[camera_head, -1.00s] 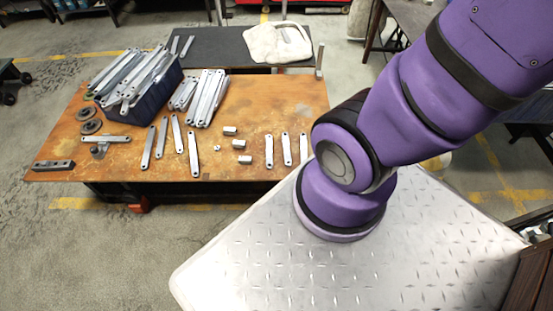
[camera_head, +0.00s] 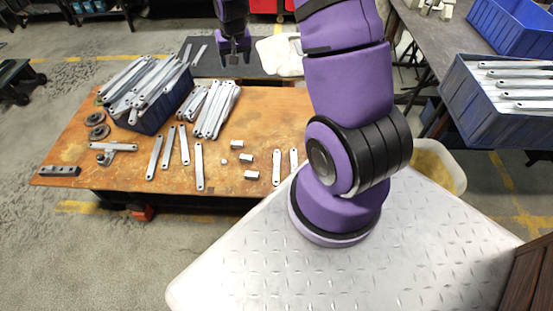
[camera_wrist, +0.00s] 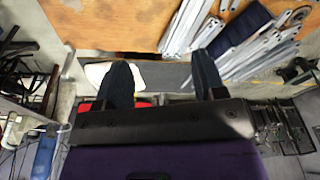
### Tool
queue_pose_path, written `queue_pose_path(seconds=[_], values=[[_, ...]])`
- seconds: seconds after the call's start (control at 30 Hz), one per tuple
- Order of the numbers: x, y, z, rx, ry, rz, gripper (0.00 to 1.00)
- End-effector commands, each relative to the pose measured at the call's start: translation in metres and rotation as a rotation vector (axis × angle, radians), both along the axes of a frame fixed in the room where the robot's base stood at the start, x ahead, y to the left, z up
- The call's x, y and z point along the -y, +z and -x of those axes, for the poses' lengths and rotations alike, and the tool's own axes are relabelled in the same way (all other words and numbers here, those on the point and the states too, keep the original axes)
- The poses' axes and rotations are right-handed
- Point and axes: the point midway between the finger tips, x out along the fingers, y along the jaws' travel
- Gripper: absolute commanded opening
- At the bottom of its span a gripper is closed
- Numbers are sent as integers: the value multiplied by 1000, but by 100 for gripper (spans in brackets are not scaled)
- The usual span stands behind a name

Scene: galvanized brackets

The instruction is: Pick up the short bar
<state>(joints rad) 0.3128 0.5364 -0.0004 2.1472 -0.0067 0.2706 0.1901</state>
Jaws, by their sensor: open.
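Short flat grey bars lie apart on the brown table (camera_head: 110,168), near its front right; one short bar (camera_head: 277,167) is in full view and another short bar (camera_head: 293,161) lies beside my arm. My arm hides the table to the right of them. Which one is meant I cannot tell. My gripper (camera_head: 235,61) is open and empty, above the far side of the table near the dark mat. In the wrist view its two dark fingers (camera_wrist: 161,65) are spread, with the mat and the table's edge beyond them. I cannot pick out the short bars there.
Longer bars (camera_head: 198,166) lie loose left of several small metal blocks (camera_head: 249,158). A blue bin (camera_head: 150,122) heaped with long bars and a bar stack (camera_head: 218,110) stand behind. A white cloth (camera_head: 277,57) lies on the dark mat (camera_head: 205,66). Another blue bin (camera_head: 480,128) is at right.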

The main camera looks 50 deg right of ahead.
Motion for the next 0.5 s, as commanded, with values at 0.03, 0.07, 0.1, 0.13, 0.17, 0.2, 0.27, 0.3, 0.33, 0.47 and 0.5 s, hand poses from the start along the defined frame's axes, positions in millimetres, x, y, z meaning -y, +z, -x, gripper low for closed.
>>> queue_pose_path(seconds=[0.03, 0.07, 0.1, 0.13, 0.17, 0.2, 0.27, 0.3, 0.33, 0.47, 0.5], values=[[8, -24, -1, -17, -19, -6, 64], [12, -37, -1, -21, -29, -9, 64], [17, -54, -1, -30, -42, -13, 64], [21, -66, -2, -34, -53, -15, 64], [25, -79, -1, -39, -64, -18, 64], [29, -97, 0, -47, -77, -21, 64], [36, -123, 3, -56, -99, -26, 64], [40, -141, 6, -65, -113, -31, 64], [43, -154, 8, -69, -123, -33, 64], [54, -212, 22, -91, -170, -44, 64], [56, -230, 28, -100, -184, -48, 64]])
